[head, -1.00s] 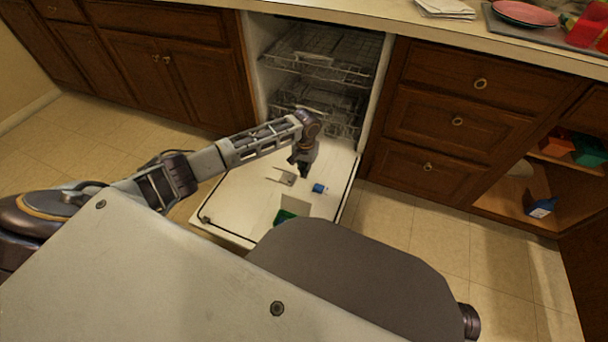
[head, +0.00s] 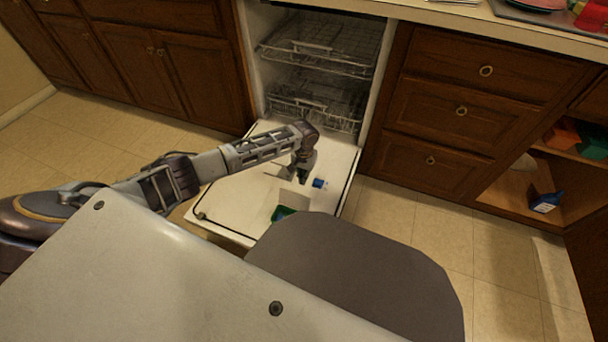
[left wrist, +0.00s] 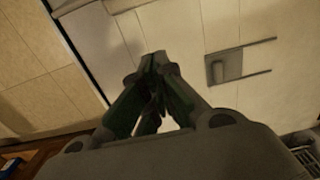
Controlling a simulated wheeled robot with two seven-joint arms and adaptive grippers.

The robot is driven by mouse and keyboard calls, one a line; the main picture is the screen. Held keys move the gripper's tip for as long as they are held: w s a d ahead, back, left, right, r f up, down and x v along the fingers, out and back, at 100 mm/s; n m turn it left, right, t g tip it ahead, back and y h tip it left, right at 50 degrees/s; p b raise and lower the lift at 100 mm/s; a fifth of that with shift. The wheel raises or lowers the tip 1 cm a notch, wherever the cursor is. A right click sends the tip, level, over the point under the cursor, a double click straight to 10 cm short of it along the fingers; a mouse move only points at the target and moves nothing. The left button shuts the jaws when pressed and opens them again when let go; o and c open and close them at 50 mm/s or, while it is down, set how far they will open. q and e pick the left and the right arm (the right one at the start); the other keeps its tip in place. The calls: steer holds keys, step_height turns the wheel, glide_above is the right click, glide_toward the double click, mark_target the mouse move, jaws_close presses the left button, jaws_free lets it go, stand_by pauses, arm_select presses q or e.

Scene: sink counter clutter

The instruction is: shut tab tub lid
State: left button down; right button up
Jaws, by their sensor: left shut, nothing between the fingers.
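A small green tub (head: 283,213) sits on the lowered dishwasher door (head: 230,200), partly hidden behind my own body. A pale upright panel, which looks like its raised lid (head: 291,197), stands at its far side. My left gripper (head: 303,178) is shut and empty, low over the door beyond the tub. In the left wrist view its fingers (left wrist: 158,62) meet with nothing between them, and a pale panel (left wrist: 97,38) shows beyond them at upper left. I cannot tell how far apart gripper and lid are. My right gripper is out of view.
A small blue item (head: 320,183) lies on the door just right of my left gripper. The dishwasher racks (head: 315,90) are inside the cavity. Drawers (head: 440,115) and an open shelf with a blue box (head: 545,203) are at right. Floor is clear on both sides.

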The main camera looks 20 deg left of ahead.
mark_target(295, 199)
arm_select(q)
steer(key=shift+s+d+r+b, duration=0.15)
steer(key=shift+s+b, duration=0.55)
steer(key=shift+s, duration=1.15)
steer(key=shift+s+r+p, duration=0.1)
steer(key=shift+p, duration=0.2)
steer(key=shift+s+r+p, duration=0.1)
steer(key=shift+p, duration=0.8)
steer(key=shift+t, duration=0.3)
